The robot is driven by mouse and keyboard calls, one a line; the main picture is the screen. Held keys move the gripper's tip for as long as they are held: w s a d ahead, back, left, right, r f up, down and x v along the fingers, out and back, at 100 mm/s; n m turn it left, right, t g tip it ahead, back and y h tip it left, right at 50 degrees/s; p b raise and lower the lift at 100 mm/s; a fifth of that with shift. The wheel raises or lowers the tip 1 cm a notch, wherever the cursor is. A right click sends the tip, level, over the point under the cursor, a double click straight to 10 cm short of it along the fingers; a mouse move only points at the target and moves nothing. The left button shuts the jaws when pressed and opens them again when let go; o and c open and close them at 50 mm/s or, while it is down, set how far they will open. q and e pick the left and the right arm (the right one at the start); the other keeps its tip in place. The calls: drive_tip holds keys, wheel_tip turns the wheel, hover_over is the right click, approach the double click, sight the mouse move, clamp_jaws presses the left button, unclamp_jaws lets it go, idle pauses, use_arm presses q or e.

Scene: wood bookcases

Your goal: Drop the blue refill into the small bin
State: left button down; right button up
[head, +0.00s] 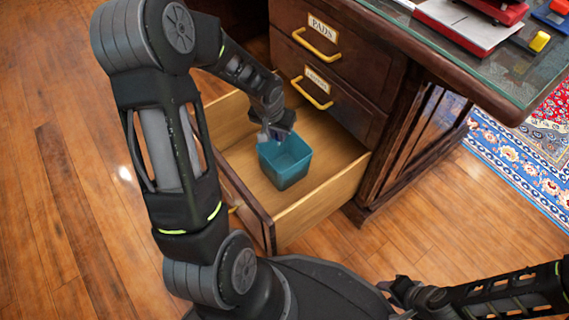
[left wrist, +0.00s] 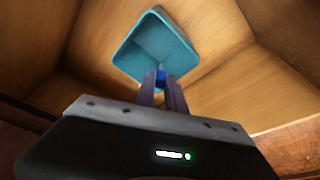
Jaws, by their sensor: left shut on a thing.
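The small bin (head: 287,166) is a teal, square, open-topped container standing inside an open wooden drawer (head: 318,193). In the left wrist view the bin (left wrist: 133,62) lies just beyond my fingertips, and its inside looks empty. My left gripper (head: 275,133) is at the bin's rim in the head view, over its back left side. In the left wrist view the left gripper (left wrist: 161,80) is shut on the blue refill (left wrist: 161,77), a small blue piece between the fingertips. The refill is mostly hidden by the fingers.
The desk has two closed drawers with yellow handles (head: 316,41) above the open one. Its glass top (head: 470,60) holds red items, a yellow block (head: 539,41) and a blue one. Drawer walls surround the bin. Wood floor lies left, a patterned rug (head: 510,150) right.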

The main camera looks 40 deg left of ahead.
use_arm(q)
drive_tip(key=c, duration=1.3)
unclamp_jaws()
drive_tip(key=p+v, duration=0.3)
drive_tip(key=v, duration=0.4)
drive_tip(key=shift+s+r+p, duration=0.1)
drive_tip(key=shift+r+p, duration=0.25)
drive_tip(key=shift+r, duration=0.05)
